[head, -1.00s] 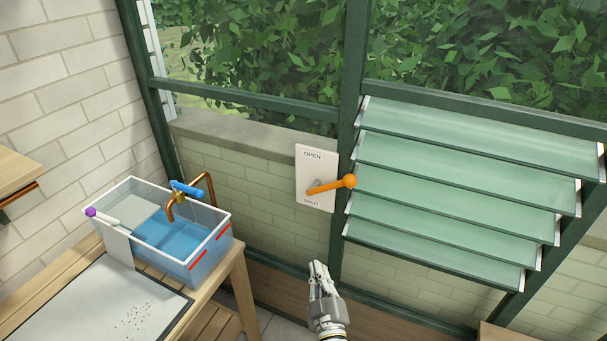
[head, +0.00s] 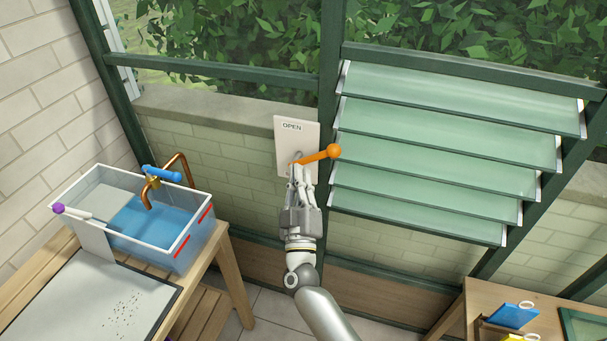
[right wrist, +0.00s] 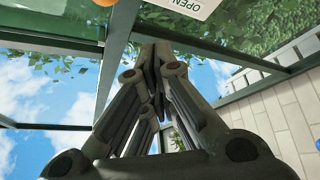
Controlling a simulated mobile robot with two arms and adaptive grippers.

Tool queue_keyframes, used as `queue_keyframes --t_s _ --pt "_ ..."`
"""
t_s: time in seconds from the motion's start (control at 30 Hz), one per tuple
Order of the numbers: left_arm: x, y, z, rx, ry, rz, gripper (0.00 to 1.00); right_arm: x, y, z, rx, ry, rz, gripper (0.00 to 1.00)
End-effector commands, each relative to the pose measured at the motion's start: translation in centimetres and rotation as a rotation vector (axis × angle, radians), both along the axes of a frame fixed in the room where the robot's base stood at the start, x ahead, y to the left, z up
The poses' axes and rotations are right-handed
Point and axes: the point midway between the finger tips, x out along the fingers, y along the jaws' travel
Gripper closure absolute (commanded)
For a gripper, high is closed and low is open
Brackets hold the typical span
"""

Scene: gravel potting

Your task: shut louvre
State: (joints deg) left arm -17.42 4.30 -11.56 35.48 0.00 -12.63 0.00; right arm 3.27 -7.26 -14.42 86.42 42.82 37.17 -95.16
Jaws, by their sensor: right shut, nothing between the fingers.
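The louvre (head: 440,122) on the right of the head view has several pale green glass slats, tilted with gaps between them. Its orange lever (head: 320,156) with a ball end sits on a white plate (head: 283,145) marked OPEN at the top. The lever points right and slightly up. My right gripper (head: 301,172) is shut and empty, just below the lever and in front of the plate's lower part, which it hides. I cannot tell if it touches the lever. In the right wrist view the closed fingers (right wrist: 158,60) point up, with the plate (right wrist: 188,6) at the top edge. My left gripper is out of view.
A clear water tank (head: 205,228) with a blue-handled tap (head: 162,173) stands on a wooden bench at the left. A tray (head: 60,300) with dark specks lies in front. Another table (head: 480,300) with blue and yellow items is at lower right.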

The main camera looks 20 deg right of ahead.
Motion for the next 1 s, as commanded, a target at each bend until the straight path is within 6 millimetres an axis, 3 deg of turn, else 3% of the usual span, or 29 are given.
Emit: queue_keyframes --t_s 0.37,0.43,0.6,1.0 --pt "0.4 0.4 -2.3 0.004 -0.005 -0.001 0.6 7.1 -1.9 3.3 0.0 -0.006 0.0 1.0" --pt "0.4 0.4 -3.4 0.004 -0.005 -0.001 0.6 7.0 -2.5 1.9 -0.003 0.001 -0.001 1.0" --pt "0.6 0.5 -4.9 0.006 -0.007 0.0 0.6 6.6 -3.5 0.8 -0.003 -0.001 0.0 1.0" --pt "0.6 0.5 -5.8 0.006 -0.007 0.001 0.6 6.4 -4.2 0.1 0.0 0.0 0.0 1.0"
